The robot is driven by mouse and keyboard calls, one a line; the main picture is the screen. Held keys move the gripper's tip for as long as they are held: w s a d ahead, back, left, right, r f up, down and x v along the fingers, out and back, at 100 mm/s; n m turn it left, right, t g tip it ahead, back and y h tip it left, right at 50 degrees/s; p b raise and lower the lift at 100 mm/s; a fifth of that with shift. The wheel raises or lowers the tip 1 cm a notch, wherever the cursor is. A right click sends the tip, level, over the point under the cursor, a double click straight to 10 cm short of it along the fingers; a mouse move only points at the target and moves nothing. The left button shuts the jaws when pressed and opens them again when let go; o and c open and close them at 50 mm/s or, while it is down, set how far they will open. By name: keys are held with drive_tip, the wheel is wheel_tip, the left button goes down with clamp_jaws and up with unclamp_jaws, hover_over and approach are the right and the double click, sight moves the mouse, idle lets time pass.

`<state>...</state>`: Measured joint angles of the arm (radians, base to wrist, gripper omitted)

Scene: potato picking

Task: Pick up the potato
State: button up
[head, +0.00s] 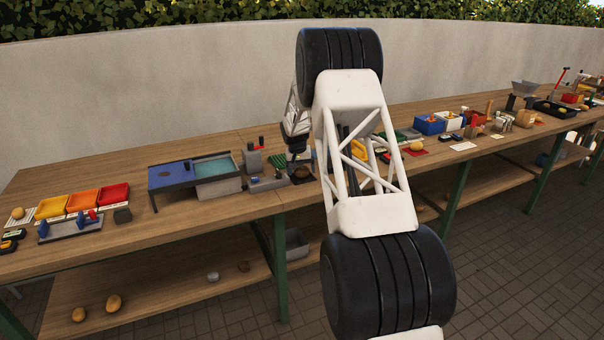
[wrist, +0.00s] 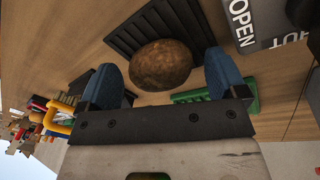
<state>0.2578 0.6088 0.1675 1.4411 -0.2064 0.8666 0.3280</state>
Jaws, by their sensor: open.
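A brown, rough-skinned potato (wrist: 160,60) lies by a black ribbed tray (wrist: 125,38) in the wrist view, covering part of it. My gripper (wrist: 163,80) is open, with one blue fingertip on each side of the potato's near part. I see gaps between the potato and both fingertips; whether it is lower than them is hard to tell. In the head view, my gripper (head: 296,152) is over the middle of the bench, partly hidden by my arm. A small brown shape below it (head: 301,174) looks like the same potato.
A grey panel marked OPEN (wrist: 255,22) and a green piece (wrist: 190,97) are close to the potato. A blue-and-teal station (head: 190,173) stands left on the bench (head: 140,225). Coloured bins (head: 82,202) are farther left. More potatoes (head: 114,303) lie on the lower shelf.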

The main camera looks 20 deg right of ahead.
sight(303, 168)
drive_tip(key=shift+f, duration=0.25)
drive_tip(key=shift+c, duration=0.3)
drive_tip(key=c, duration=0.9)
drive_tip(key=shift+c, duration=0.2)
drive_tip(key=shift+r, duration=0.1)
drive_tip(key=shift+r, duration=0.8)
drive_tip(key=shift+s+r, duration=0.1)
drive_tip(key=shift+r, duration=0.8)
drive_tip(key=s+a+r, duration=0.1)
drive_tip(key=s+a, duration=0.3)
drive_tip(key=s, duration=1.1)
drive_tip(key=shift+a+r, duration=0.2)
